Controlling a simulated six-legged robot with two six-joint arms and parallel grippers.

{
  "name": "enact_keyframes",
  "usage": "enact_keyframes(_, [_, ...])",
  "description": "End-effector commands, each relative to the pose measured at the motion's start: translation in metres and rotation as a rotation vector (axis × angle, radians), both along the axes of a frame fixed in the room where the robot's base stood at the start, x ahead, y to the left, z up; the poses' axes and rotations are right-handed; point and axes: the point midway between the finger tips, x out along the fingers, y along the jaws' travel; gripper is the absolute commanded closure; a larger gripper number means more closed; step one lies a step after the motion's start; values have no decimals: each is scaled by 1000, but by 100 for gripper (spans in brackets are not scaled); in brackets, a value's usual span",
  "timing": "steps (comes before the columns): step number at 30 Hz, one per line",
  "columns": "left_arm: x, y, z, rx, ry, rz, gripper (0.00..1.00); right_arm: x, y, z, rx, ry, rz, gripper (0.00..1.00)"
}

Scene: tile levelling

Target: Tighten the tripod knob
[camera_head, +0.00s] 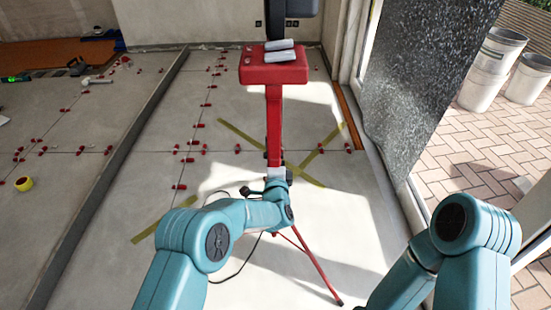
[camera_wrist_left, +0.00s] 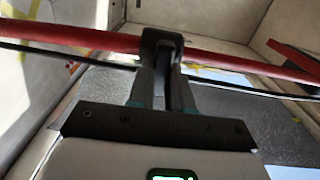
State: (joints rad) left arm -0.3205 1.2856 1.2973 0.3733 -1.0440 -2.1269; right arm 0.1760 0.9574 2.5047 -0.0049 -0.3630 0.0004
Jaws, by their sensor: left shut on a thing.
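The red tripod (camera_head: 274,120) stands upright on the floor in the middle of the head view, with thin splayed red legs. My left gripper (camera_head: 275,178) is at its column, around the dark collar below the red post. In the left wrist view the fingers (camera_wrist_left: 163,45) are shut at the red post (camera_wrist_left: 80,36), which runs across the picture. The tripod knob is hidden between and behind the fingers, so its shape cannot be made out. My right arm shows at the lower right of the head view, but its gripper is out of view.
A red box (camera_head: 273,72) with two grey cylinders (camera_head: 280,50) tops the tripod. Red tile clips, a yellow tape roll (camera_head: 24,184) and a white mallet (camera_head: 97,80) lie on the floor. A speckled grey panel (camera_head: 420,75) stands at right; white buckets (camera_head: 490,65) are outside.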

Motion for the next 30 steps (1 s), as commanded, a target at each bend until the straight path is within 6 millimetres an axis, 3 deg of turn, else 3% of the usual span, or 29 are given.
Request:
enact_keyframes(10, [0,-1,-1,7,1,-2,100,0,0,0,0,0,0,51])
enact_keyframes(11, [0,-1,-1,7,1,-2,74,0,0,0,0,0,0,51])
enact_keyframes(12, [0,-1,-1,7,1,-2,61,0,0,0,0,0,0,51])
enact_keyframes(13, [0,-1,-1,7,1,-2,55,0,0,0,0,0,0,51])
enact_keyframes(23, [-2,0,0,4,1,-1,55,0,0,1,0,0,0,51])
enact_keyframes(26, [-11,-1,1,5,2,-2,55,0,0,4,0,0,0,51])
enact_keyframes(30, [-36,-1,2,6,4,-3,55,0,0,11,0,0,0,51])
